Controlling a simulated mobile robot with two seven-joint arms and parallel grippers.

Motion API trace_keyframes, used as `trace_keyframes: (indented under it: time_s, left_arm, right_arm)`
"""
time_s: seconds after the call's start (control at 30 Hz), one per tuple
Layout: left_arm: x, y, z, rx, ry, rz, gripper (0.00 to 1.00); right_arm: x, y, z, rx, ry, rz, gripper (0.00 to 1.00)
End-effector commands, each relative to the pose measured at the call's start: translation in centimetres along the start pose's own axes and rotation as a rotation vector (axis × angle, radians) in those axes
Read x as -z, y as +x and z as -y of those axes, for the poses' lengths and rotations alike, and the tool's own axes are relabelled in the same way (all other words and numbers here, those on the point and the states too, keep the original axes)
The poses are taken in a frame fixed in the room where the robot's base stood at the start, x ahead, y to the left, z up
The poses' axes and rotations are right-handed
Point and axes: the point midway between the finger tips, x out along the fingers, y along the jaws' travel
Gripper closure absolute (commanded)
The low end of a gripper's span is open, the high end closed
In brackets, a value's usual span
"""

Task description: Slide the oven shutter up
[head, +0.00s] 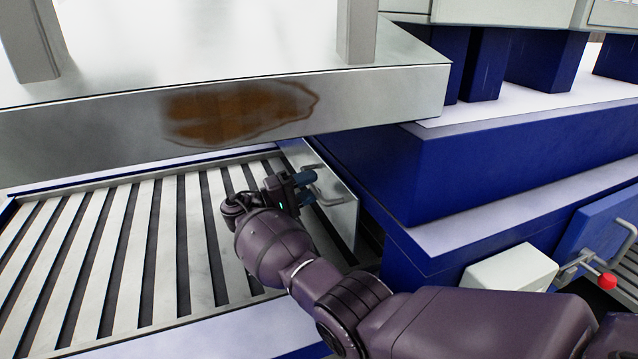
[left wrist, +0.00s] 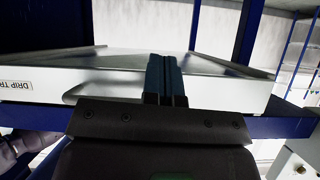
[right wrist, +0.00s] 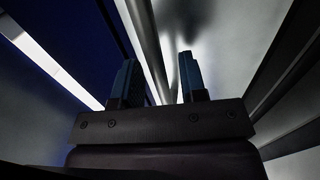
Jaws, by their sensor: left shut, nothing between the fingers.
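The oven shutter (head: 343,218) is a shiny metal panel standing at the right end of the slatted bed, with a bar handle (head: 326,190) on its face. My right gripper (head: 309,187) is at this handle, its blue fingers pointing at the panel. In the right wrist view its fingers (right wrist: 158,82) are apart, and a grey metal bar (right wrist: 150,45) runs between them or just beyond; contact cannot be told. My left gripper (left wrist: 166,75) shows only in the left wrist view, its fingers together and empty, in front of a metal drip tray (left wrist: 115,80).
A metal slab (head: 400,88) with a brown stain overhangs the slatted bed (head: 120,260). Blue machine blocks (head: 480,165) stand close to the right of the shutter. A lever with a red knob (head: 606,281) and a white box (head: 510,270) are at the lower right.

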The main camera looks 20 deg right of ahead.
Motion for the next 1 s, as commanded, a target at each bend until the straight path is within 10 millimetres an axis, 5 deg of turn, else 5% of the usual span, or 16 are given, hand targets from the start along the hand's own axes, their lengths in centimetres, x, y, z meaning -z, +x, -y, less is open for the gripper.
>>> trace_keyframes:
  time_s: [0.57,0.83,1.0]
  left_arm:
    - [0.09,-0.02,0.01,0.000,0.000,-0.001,1.00]
    - [0.17,0.04,0.00,0.000,0.000,-0.002,1.00]
    - [0.26,0.09,0.00,0.000,0.001,-0.004,1.00]
  right_arm:
    - [-0.10,-0.42,-0.18,0.000,0.000,-0.001,0.61]
    - [-0.10,-0.41,-0.18,0.000,0.000,-0.001,0.99]
    - [-0.10,-0.40,-0.18,0.000,0.000,0.000,1.00]
